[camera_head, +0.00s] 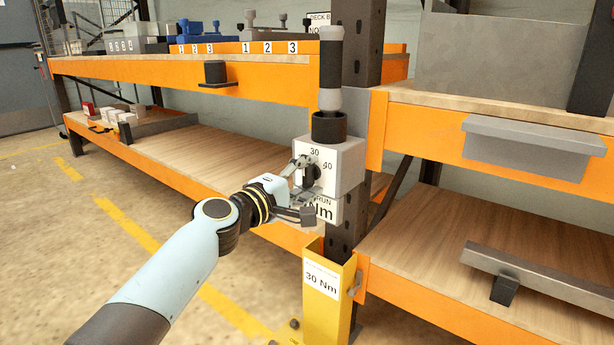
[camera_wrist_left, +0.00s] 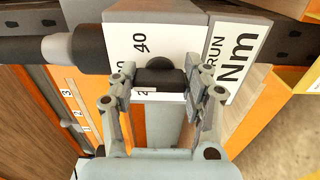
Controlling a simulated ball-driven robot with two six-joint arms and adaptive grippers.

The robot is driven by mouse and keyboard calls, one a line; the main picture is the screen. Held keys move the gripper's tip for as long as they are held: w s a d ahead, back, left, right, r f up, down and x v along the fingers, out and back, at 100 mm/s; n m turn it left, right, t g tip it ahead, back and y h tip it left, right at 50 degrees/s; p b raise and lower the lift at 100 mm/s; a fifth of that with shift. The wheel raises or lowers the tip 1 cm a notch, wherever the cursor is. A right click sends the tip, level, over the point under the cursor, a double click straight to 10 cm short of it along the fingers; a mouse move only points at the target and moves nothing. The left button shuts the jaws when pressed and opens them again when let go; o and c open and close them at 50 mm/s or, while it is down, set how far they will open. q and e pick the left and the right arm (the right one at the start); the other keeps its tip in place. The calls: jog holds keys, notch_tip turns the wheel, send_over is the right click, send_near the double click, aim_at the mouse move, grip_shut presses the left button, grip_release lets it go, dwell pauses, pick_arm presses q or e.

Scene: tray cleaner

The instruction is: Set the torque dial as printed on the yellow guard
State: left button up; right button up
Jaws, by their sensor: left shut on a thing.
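The torque dial is a dark knob (camera_head: 310,173) on a grey box (camera_head: 349,160) fixed to the rack post. I cannot make out where the knob points. The yellow guard (camera_head: 326,324) below carries a label (camera_head: 322,281) reading 30 Nm. My right gripper is not in view.
A dark-handled tool (camera_head: 331,70) stands upright in a black holder (camera_head: 328,127) on the box. A plate (camera_head: 325,207) with RUN and Nm sits under the dial. Orange-edged wooden shelves (camera_head: 480,217) flank the post. Open floor (camera_head: 60,260) lies to the left.

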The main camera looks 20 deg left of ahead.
pick_arm(q)
jog(key=shift+f, duration=0.1)
jog(key=o, duration=1.2)
jog(key=shift+a, duration=0.1)
jog(key=shift+c, duration=0.2)
jog(key=shift+s, duration=0.2)
jog(key=v, duration=1.1)
jog(key=shift+s, duration=0.35)
jog(key=shift+a, duration=0.1)
